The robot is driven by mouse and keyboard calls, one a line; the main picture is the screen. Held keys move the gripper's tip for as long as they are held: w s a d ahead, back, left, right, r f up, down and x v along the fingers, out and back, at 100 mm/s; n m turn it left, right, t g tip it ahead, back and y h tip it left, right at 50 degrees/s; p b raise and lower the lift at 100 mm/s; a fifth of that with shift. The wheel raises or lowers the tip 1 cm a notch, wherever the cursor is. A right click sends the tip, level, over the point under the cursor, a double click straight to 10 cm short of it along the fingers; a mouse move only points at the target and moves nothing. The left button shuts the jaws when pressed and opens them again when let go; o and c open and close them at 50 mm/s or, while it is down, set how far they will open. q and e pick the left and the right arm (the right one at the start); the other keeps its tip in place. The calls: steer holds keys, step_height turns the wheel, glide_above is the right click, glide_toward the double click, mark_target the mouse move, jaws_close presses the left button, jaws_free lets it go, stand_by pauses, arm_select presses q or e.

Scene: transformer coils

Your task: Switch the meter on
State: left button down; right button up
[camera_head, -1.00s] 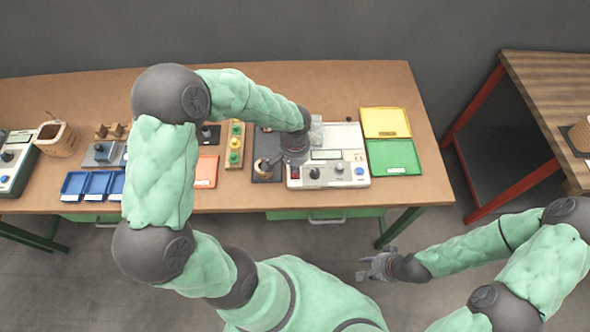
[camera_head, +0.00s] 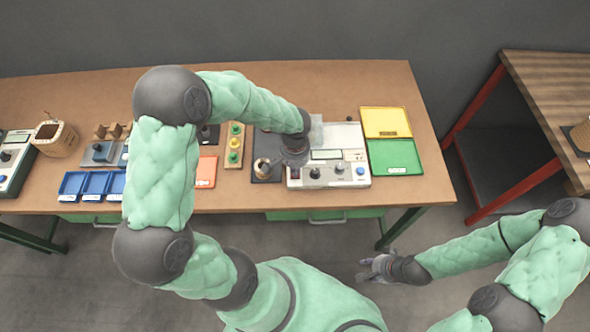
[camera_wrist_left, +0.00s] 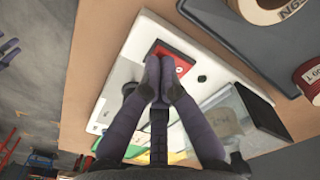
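The meter (camera_head: 345,170) is a pale box with a display (camera_head: 326,155), dark knobs and a blue button (camera_head: 360,170). It stands near the front edge of the brown table. My left gripper (camera_head: 296,162) is over the meter's left end. In the left wrist view its fingertips (camera_wrist_left: 160,88) are together over a red switch plate (camera_wrist_left: 178,60) on the pale meter housing (camera_wrist_left: 148,38). They partly hide the plate; I cannot tell whether they touch it or how the switch is set. My right gripper (camera_head: 372,270) is empty, low in front of the table.
A dark mat with a coil (camera_head: 262,168) lies just left of the meter. Yellow (camera_head: 386,122) and green (camera_head: 394,157) trays lie to its right. Blue bins (camera_head: 97,185), an orange tray (camera_head: 206,171) and a button board (camera_head: 235,145) are further left. Bare table lies behind the meter.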

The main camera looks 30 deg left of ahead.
arm_select(q)
steer(key=shift+f, duration=0.25)
steer(key=shift+r+p, duration=2.4)
steer(key=shift+r, duration=1.2)
steer(key=shift+s+f, duration=0.1)
